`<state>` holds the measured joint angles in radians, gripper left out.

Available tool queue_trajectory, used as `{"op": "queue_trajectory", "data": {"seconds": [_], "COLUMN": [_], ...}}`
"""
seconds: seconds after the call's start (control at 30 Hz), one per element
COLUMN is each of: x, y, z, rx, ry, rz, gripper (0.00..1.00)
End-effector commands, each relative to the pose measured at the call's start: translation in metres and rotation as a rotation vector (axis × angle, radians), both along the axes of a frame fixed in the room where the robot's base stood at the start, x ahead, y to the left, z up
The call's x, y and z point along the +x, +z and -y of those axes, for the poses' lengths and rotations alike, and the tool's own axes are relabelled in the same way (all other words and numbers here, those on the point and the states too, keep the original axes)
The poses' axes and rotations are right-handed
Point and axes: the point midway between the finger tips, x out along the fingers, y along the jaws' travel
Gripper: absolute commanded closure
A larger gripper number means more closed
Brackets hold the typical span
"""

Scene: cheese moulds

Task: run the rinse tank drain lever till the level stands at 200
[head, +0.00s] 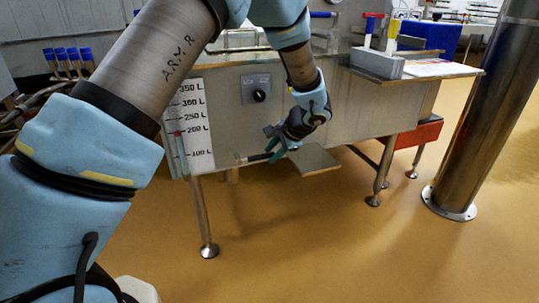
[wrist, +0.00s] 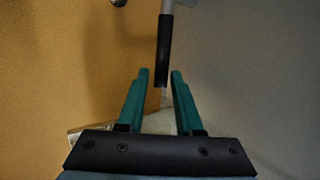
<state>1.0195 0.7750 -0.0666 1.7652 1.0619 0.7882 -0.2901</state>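The rinse tank (head: 235,125) is a grey metal box on legs. A white level scale (head: 197,150) on its left front has a narrow tube beside it, with a small red mark (head: 178,133) close to the 200 L line. I cannot make out the liquid itself. The drain lever (head: 256,158) with a black grip sticks out low on the tank front; it also shows in the wrist view (wrist: 164,45). My gripper (head: 272,148) is at the lever's end. In the wrist view its teal fingers (wrist: 160,73) are apart, the grip's end between them with gaps visible on both sides.
A black knob (head: 259,96) on a plate sits on the tank front above the lever. A flat grey plate (head: 313,159) is just right of my gripper. A steel column (head: 485,110) stands at the right. The yellow-brown floor in front is clear.

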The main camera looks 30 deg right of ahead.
Motion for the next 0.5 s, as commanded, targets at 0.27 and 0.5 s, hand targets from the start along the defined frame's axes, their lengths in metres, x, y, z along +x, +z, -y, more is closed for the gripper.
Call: {"op": "queue_trajectory", "data": {"seconds": [0.27,0.5], "x": [-0.032,-0.046], "y": [0.047,0.065], "z": [0.011,0.015], "rx": [-0.001,0.001], "ry": [-0.002,-0.002], "rz": [0.001,0.000], "gripper": [0.66,0.66]}}
